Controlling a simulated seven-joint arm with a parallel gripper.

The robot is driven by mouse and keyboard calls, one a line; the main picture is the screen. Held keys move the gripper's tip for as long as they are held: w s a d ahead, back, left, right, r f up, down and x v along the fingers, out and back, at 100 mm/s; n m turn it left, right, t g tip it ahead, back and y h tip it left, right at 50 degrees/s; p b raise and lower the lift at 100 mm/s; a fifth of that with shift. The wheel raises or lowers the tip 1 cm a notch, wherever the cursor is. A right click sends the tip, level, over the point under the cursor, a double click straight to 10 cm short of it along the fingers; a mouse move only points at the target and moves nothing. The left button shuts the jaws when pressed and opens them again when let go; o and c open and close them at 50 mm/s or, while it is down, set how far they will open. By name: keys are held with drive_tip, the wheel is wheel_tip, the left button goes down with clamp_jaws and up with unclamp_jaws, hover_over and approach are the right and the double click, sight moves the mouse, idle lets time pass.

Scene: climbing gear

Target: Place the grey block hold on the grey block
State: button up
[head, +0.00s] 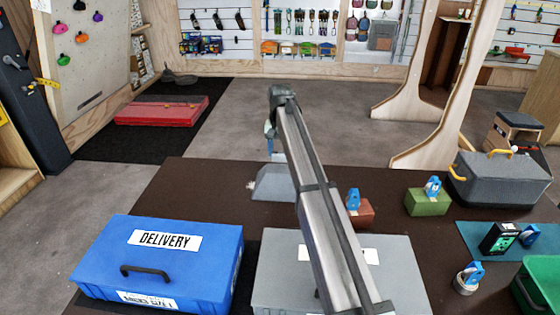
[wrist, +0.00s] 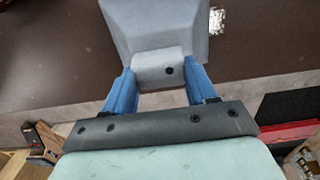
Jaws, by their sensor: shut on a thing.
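The grey block hold (wrist: 150,71) is a small, light grey rounded piece with one dark hole. In the wrist view it sits between the two blue fingers of my gripper (wrist: 156,84), which is shut on it. A larger grey block (wrist: 160,28) with sloping sides shows right beyond the hold; I cannot tell whether they touch. In the head view the grey block (head: 272,185) stands on the dark brown table, and my gripper (head: 274,152) is at its top. My arm hides part of its right side, and the hold is hardly visible there.
A blue DELIVERY box (head: 190,262) and a closed grey box (head: 275,275) stand at the front. A red block (head: 363,216), a green block (head: 428,203) and a grey case with yellow handles (head: 500,180) are to the right. The table left of the grey block is clear.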

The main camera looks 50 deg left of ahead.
sight(280, 160)
drive_tip(key=shift+f, duration=2.1)
drive_tip(key=shift+f, duration=0.15)
drive_tip(key=o, duration=1.1)
drive_tip(key=shift+c, duration=0.2)
wheel_tip(280, 160, up, 12)
drive_tip(key=shift+r, duration=0.2)
